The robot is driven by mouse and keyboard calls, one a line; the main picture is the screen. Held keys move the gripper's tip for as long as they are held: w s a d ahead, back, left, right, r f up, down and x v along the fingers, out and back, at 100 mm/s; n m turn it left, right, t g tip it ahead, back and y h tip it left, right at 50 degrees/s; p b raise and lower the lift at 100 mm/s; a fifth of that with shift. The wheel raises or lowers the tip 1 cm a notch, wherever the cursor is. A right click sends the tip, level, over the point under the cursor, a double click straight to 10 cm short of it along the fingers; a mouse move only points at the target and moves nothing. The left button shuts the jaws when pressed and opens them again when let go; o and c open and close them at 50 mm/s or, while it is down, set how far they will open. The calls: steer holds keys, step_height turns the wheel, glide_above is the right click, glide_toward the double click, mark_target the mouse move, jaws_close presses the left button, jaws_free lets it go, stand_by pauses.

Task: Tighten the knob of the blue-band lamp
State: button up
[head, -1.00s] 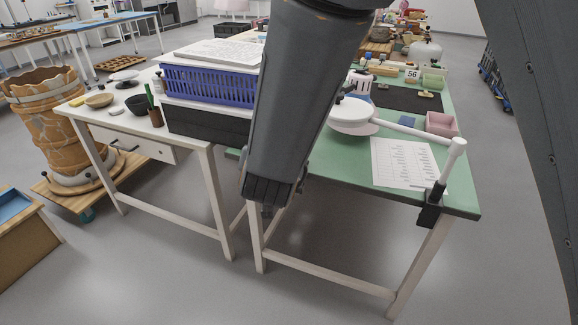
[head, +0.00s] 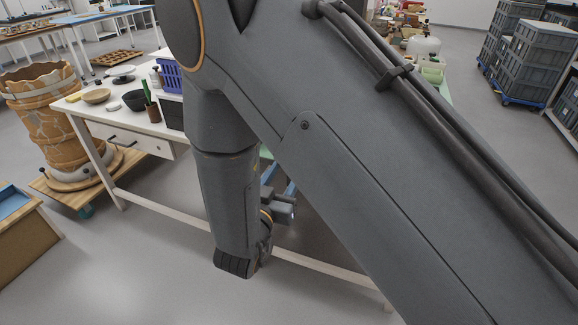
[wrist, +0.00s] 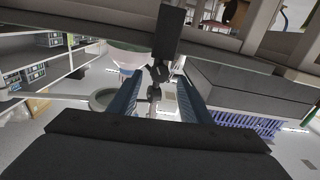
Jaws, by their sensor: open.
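In the wrist view a black clamp (wrist: 167,40) hangs at a pale table edge, with a dark screw and knob (wrist: 154,93) at its end. My gripper (wrist: 158,80) has its two blue fingers apart, one on each side of the screw end in this view. I cannot tell whether either finger touches it. No blue band is clear on the clamp, so I cannot tell which lamp it belongs to. A round lamp head (wrist: 104,98) on a pale arm shows at left. In the head view my gripper (head: 284,200) is low beside the table; my arm hides the clamp and lamp.
A white table (head: 150,128) with bowls and a drawer stands at left, beside a tall cracked vessel (head: 45,115) on a wheeled board. A blue basket (wrist: 245,122) shows at right in the wrist view. Floor is open at the front left (head: 110,260).

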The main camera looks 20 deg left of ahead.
steer(key=shift+w, duration=1.55)
steer(key=shift+c, duration=0.3)
steer(key=c, duration=1)
steer(key=shift+m, duration=1.5)
steer(key=o, duration=1.1)
steer(key=shift+c, duration=0.2)
steer(key=shift+s, duration=0.15)
steer(key=s, duration=0.7)
steer(key=shift+s+a, duration=0.15)
steer(key=shift+s, duration=0.15)
